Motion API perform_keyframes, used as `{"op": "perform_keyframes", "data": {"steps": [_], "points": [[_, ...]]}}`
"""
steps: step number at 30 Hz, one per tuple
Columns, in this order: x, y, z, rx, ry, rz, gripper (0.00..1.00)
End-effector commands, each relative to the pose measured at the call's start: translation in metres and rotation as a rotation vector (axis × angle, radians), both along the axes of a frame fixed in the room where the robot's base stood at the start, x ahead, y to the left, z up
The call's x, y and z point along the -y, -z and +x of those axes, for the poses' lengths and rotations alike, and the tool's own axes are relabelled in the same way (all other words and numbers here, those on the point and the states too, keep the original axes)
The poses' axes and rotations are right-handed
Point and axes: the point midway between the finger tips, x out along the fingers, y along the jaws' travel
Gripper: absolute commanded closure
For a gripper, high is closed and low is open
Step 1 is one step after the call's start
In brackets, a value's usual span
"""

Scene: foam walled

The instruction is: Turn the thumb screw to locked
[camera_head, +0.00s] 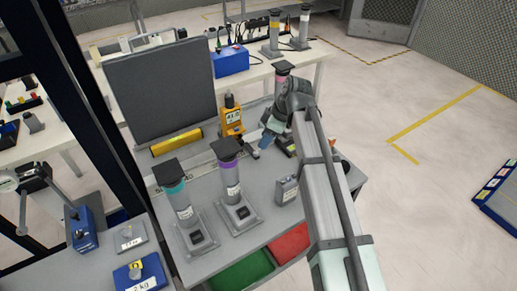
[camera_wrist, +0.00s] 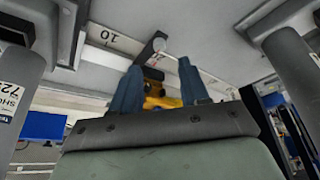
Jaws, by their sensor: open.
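An orange block (camera_head: 232,121) with a white label and a dark top stands near the middle of the grey table. A small dark grey piece (camera_head: 252,153) sticks out at its lower front. In the wrist view a dark rod with a round end (camera_wrist: 151,47) lies beyond the fingertips, and part of the orange-yellow block (camera_wrist: 162,99) shows between the fingers. I cannot tell for sure which part is the thumb screw, or its setting. My gripper (camera_head: 266,138) is just right of the block, its blue fingers (camera_wrist: 160,75) apart and empty.
Two posts, one teal-banded (camera_head: 178,196) and one purple-banded (camera_head: 231,181), stand at the front left. A pink-banded post (camera_head: 282,80) is behind my gripper. A dark panel (camera_head: 162,88) and a yellow cylinder (camera_head: 176,142) are left. A grey box (camera_head: 286,190) stands near the front.

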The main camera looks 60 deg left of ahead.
Motion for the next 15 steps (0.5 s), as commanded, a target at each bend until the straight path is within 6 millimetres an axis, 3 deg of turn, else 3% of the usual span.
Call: {"op": "perform_keyframes", "data": {"steps": [6, 15], "points": [[-0.009, 0.034, -0.01, -0.001, 0.0, -0.002, 0.55], [-0.017, 0.06, -0.017, 0.001, 0.0, -0.001, 0.55]]}}
